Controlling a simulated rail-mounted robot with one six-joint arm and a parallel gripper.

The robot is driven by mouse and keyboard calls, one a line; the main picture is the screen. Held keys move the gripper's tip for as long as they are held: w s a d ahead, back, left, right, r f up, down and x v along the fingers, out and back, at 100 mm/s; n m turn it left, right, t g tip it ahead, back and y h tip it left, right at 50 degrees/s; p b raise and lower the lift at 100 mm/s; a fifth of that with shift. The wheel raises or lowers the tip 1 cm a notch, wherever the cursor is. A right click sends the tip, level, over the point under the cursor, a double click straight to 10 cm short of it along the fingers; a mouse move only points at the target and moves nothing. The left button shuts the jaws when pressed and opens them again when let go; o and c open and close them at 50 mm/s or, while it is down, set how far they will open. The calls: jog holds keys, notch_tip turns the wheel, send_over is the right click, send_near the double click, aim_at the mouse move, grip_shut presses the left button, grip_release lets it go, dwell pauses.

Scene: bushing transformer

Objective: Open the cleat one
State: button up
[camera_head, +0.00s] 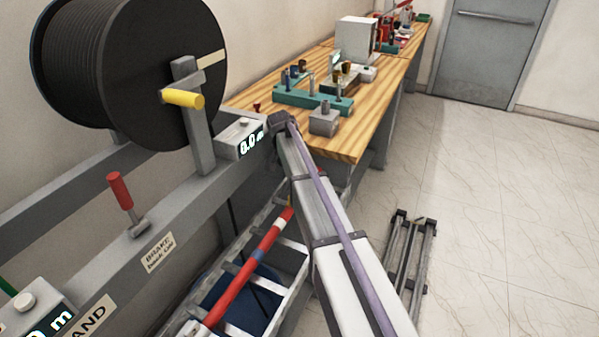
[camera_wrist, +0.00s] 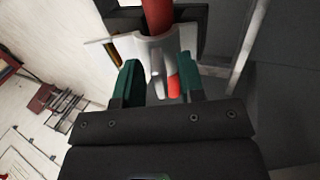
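In the wrist view, a pale grey bracket that looks like a cleat (camera_wrist: 148,45) sits around a red cable (camera_wrist: 157,14). A small grey lever-like piece (camera_wrist: 157,62) and a red-orange piece (camera_wrist: 173,88) show below it. My gripper (camera_wrist: 160,78) has two green fingers, one on each side of these pieces. The fingers are apart, with visible gaps to the pieces. I cannot tell whether the cleat is open or latched, or which number it has. In the head view, a red cable (camera_head: 240,272) lies along a ladder-like tray (camera_head: 292,262). My arm hides the gripper there.
A black cable drum (camera_head: 125,75) with a yellow handle (camera_head: 183,98) stands at upper left. A red-handled brake lever (camera_head: 121,190) is on the grey frame below. A wooden bench (camera_head: 340,140) holds tools. A metal rack (camera_head: 412,255) lies on otherwise clear floor at right.

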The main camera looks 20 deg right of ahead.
jog(key=p+v, duration=0.7)
jog(key=shift+r, duration=0.2)
jog(key=shift+o, duration=0.2)
jog(key=shift+w, duration=0.1)
